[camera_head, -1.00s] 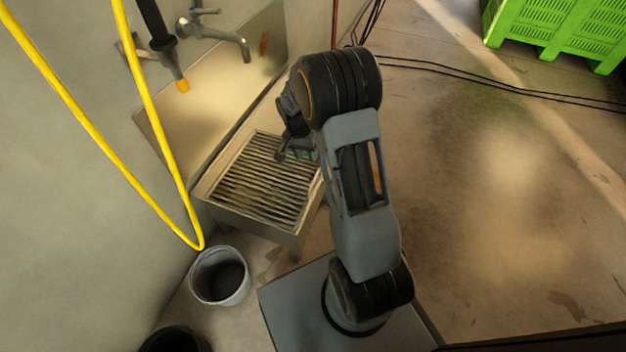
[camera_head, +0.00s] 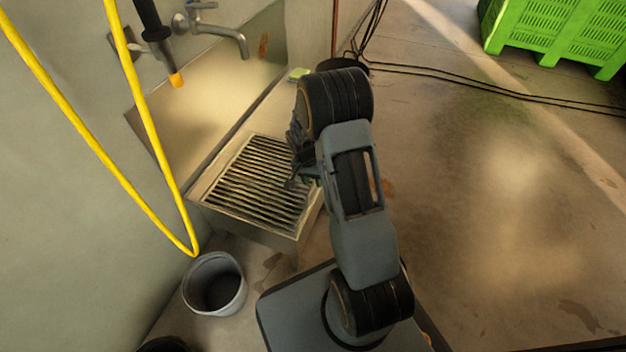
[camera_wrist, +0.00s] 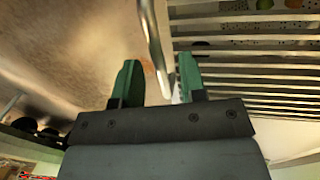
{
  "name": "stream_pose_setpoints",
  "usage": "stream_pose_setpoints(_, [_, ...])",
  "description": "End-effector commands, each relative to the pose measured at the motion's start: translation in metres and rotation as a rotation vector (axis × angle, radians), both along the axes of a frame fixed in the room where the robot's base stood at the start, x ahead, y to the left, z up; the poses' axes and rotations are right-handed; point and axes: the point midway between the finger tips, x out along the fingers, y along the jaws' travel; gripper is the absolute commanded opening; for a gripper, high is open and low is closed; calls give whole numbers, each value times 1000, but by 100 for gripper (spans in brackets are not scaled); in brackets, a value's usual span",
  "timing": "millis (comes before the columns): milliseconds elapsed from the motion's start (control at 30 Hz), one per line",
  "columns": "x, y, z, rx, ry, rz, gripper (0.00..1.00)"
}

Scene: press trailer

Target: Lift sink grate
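The sink grate (camera_head: 262,183), a frame of parallel metal bars, lies in the top of the low metal sink (camera_head: 240,228). In the wrist view its bars (camera_wrist: 245,65) fill the upper right. My gripper (camera_head: 297,182) is at the grate's right side, partly hidden by my arm. In the wrist view my gripper (camera_wrist: 158,82) is open, its two green fingers well apart. A bright metal edge (camera_wrist: 153,40) runs down between the fingers, nearer the right one. I cannot tell whether either finger touches it or which part it belongs to.
A tap (camera_head: 230,36) and a yellow hose (camera_head: 150,125) are on the wall above the sink. A grey bucket (camera_head: 190,292) stands in front of the sink. A green crate (camera_head: 550,28) is far right. Black cables (camera_head: 470,82) cross the floor, which is otherwise clear at right.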

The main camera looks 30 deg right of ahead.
Motion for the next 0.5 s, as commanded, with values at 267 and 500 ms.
stream_pose_setpoints(267, [0,0,0,0,0,0,25])
stream_pose_setpoints(500, [0,0,0,0,0,1,2])
